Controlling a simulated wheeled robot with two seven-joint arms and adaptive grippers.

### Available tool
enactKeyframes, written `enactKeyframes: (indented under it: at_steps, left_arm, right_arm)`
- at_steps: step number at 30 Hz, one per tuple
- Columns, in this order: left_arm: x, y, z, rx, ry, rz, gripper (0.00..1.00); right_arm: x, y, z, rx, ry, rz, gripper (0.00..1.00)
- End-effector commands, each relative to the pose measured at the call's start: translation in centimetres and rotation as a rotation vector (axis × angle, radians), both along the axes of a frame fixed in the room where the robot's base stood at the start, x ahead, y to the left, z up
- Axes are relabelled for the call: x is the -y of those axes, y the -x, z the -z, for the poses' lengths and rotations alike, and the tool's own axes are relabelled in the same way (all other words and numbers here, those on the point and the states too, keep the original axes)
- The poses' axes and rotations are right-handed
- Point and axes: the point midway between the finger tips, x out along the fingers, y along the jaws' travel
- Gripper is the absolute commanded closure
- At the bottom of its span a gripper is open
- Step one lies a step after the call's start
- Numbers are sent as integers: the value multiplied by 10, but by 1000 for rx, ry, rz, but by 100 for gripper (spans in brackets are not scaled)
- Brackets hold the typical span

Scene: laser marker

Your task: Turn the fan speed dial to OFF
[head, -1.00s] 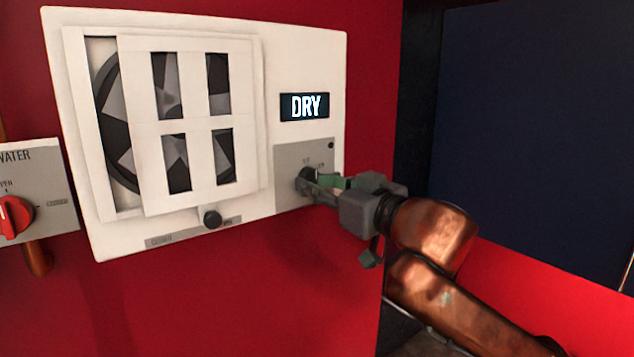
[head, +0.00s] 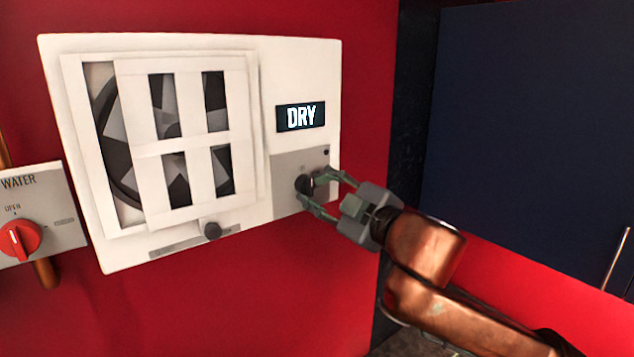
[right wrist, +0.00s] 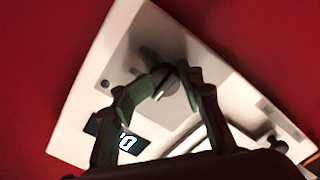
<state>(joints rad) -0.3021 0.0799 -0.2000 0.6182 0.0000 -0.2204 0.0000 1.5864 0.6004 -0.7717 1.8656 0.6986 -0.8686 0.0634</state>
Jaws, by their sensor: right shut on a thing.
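The fan speed dial (head: 303,184) is a dark round knob on a grey plate at the lower right of the white fan panel. It also shows in the right wrist view (right wrist: 164,80), with a pale line across its face. My right gripper (head: 314,190) has one finger above and one below the dial in the head view and is shut on it. The fingers hide part of the dial and its printed marks, so I cannot read its setting. My left gripper is not in view.
A lit display (head: 301,117) above the dial reads DRY. A slatted fan shutter (head: 145,130) and a small black slider knob (head: 212,231) are to the left. A red WATER knob (head: 19,239) is at the far left. The red wall below the panel is clear.

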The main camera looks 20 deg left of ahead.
Motion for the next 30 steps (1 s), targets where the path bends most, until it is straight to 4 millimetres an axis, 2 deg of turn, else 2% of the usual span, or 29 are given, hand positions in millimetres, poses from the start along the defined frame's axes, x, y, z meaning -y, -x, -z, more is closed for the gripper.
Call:
enactKeyframes:
  at_steps: [1,9,26,27,30]
  left_arm:
    - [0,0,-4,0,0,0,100]
    - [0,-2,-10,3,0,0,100]
    - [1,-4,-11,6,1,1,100]
    - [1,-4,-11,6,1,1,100]
    - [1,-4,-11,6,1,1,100]
  right_arm:
    - [-2,4,-6,34,15,-7,90]
    - [-3,6,-5,119,81,-10,90]
    - [-5,8,-4,145,102,-17,90]
    - [-5,8,-4,145,102,-17,65]
    - [-6,8,-4,145,102,-18,58]
